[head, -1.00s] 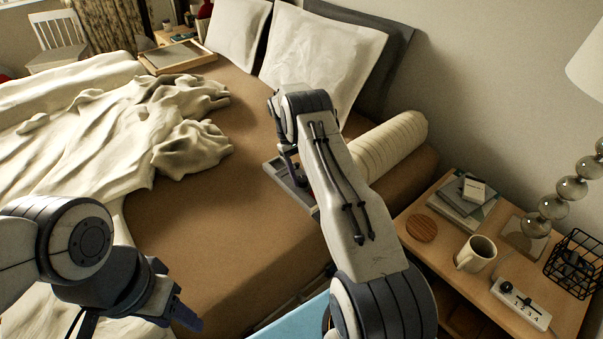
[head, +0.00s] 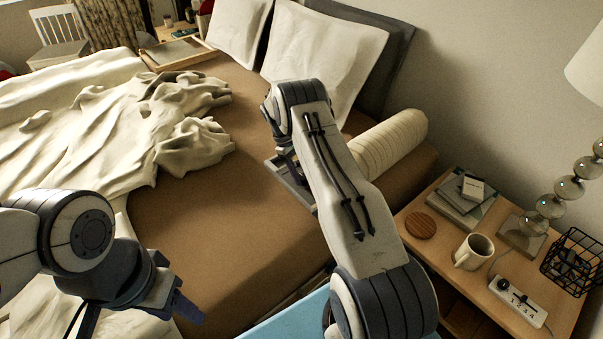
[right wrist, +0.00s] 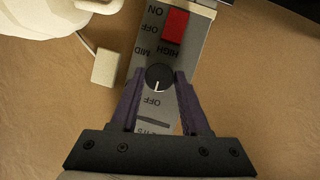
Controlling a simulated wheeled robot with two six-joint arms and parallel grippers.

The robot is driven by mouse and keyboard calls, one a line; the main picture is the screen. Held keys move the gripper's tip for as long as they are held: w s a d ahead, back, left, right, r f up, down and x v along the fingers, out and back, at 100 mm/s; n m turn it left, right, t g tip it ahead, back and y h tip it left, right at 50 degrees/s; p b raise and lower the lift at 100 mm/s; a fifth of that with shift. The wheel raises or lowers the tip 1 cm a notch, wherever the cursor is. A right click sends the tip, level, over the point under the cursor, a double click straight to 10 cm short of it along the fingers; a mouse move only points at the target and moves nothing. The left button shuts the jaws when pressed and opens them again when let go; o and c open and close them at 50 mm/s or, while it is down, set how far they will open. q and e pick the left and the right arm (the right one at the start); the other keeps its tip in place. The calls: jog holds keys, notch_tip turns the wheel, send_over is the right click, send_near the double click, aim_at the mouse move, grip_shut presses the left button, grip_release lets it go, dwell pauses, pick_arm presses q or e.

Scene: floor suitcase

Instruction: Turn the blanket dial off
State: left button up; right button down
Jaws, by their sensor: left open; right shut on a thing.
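The blanket control is a grey panel (right wrist: 150,118) lying on the brown bed; its edge shows beside my right arm in the head view (head: 283,172). In the right wrist view it carries a round black dial (right wrist: 159,76) with a white pointer mark facing down toward a printed OFF. MID and HIGH are printed above the dial. A red switch (right wrist: 175,26) sits further up beside ON and OFF labels. My right gripper (right wrist: 160,78) is shut on the dial, one finger on each side. My left gripper (head: 184,308) is open and empty over the bed's near side.
A rumpled cream blanket (head: 110,125) covers the bed's left. A bolster (head: 388,142) lies right of my right arm. The nightstand (head: 440,262) holds a mug (head: 472,252), books, a wire basket and a white numbered slider box (head: 517,300). A light blue surface (head: 290,318) shows at the bottom.

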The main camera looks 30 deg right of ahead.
jog(key=shift+c, duration=1.9)
grip_release()
jog(key=v, duration=1)
jog(key=shift+r, duration=0.25)
jog(key=shift+w, duration=0.1)
